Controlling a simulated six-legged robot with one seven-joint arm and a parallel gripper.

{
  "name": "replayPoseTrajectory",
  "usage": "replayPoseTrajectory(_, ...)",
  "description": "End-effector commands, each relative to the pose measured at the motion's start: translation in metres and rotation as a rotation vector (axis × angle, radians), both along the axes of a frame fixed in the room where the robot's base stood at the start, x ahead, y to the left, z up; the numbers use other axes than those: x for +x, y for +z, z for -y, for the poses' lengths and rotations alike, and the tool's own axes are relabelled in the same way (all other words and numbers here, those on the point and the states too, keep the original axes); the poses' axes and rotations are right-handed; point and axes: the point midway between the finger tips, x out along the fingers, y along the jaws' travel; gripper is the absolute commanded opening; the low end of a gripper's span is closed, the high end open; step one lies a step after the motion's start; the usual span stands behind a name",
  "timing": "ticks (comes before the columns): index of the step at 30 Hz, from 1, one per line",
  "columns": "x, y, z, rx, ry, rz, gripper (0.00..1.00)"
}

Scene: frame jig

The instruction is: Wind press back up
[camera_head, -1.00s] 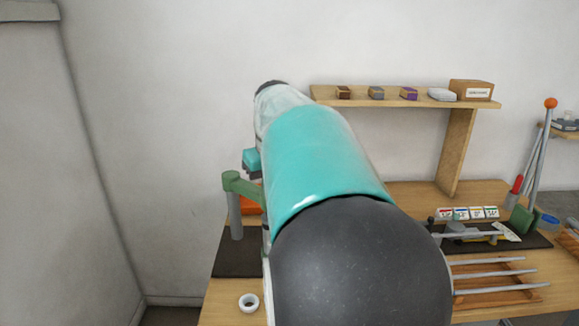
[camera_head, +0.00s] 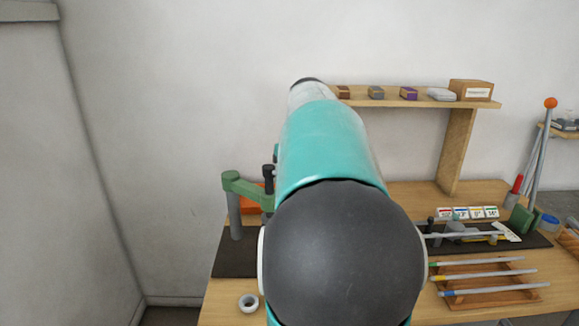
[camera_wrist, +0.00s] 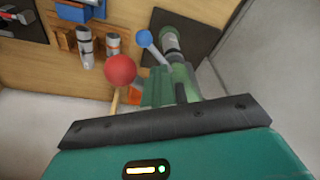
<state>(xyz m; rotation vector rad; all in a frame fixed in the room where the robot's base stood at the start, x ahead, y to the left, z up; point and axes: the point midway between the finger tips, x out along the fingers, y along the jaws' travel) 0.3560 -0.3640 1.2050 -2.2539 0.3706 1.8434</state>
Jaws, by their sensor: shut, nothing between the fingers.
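The press stands on a dark base (camera_head: 228,256) at the left end of the bench. It has a grey column (camera_head: 235,217) and a green arm (camera_head: 245,185) with an upright black-topped part (camera_head: 268,175). In the wrist view the press's green body (camera_wrist: 158,85) lies just beyond my gripper (camera_wrist: 165,120). A blue ball (camera_wrist: 144,38) on a grey rod and a red ball (camera_wrist: 120,70) show near it; I cannot tell how the red one is attached. My gripper is shut and empty. Its fingertips are not clearly visible, and my arm hides it in the head view.
A white ring (camera_head: 248,302) lies at the bench's front left. A rack of rods (camera_head: 490,280) and a dark mat with tools (camera_head: 480,236) are at right. A wooden shelf (camera_head: 420,98) with small boxes stands behind. An orange-knobbed lever (camera_head: 551,103) rises at far right.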

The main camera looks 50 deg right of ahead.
Motion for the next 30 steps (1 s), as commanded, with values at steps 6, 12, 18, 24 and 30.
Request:
replayPoseTrajectory(6,-0.003,0.0,0.013,-0.001,0.0,0.001,0.0)
replayPoseTrajectory(12,-0.003,0.0,0.014,0.0,0.0,0.0,0.0)
replayPoseTrajectory(18,0.001,0.0,0.025,-0.001,-0.002,-0.001,0.0)
replayPoseTrajectory(24,0.003,0.0,0.039,0.0,-0.003,-0.001,0.0)
replayPoseTrajectory(30,0.006,0.0,0.052,-0.001,-0.002,0.0,0.0)
